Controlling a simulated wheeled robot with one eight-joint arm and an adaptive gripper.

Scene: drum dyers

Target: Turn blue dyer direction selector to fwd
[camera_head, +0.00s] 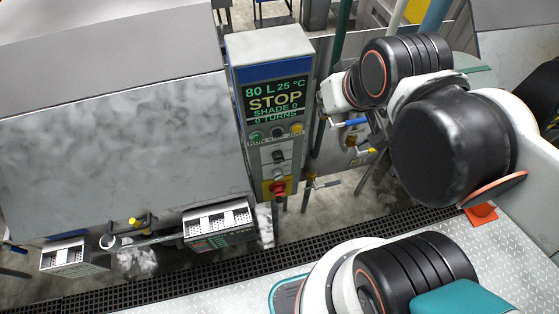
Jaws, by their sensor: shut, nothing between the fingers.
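The blue dyer's control panel (270,46) is a grey upright box with a blue band across its top, left of my arm. Its screen (275,100) reads 80 L, 25 °C, STOP, SHADE 0 and 0 TURNS. Below the screen is a row of small round controls, green at left and yellow at right. Under them is a dark knob (278,156), which may be the direction selector; its labels and pointing are too small to read. A red knob (277,187) sits lower. My arm enters at right and bends toward the panel's right side; my gripper is not visible.
A big grey dyer housing (110,140) fills the left. A dark floor grating (190,274) runs across the front. Perforated boxes (218,220) sit low at left.

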